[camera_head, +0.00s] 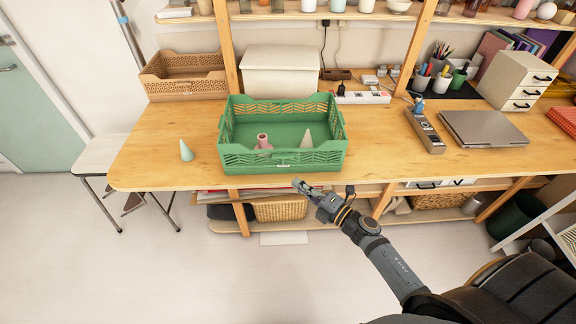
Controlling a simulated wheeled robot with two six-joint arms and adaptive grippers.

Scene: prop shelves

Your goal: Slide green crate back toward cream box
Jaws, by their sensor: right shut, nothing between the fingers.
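The green crate (283,162) stands upright on the wooden desk, its front wall close to the desk's front edge. Inside it are a pinkish vase-like piece (263,143) and a pale cone (306,139). The cream box (281,72) stands behind the crate against the wall; the crate's back rim partly overlaps it in view, so the gap is hard to judge. My right gripper (299,185) is shut and empty, in front of the desk edge just below the crate's front wall, apart from it. My left gripper does not show.
A pale green cone (186,151) stands left of the crate. A tan crate (184,75) is at the back left. A power strip (362,97), a slim grey device (425,130) and a closed laptop (483,128) lie to the right. Bare desk shows at the left front.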

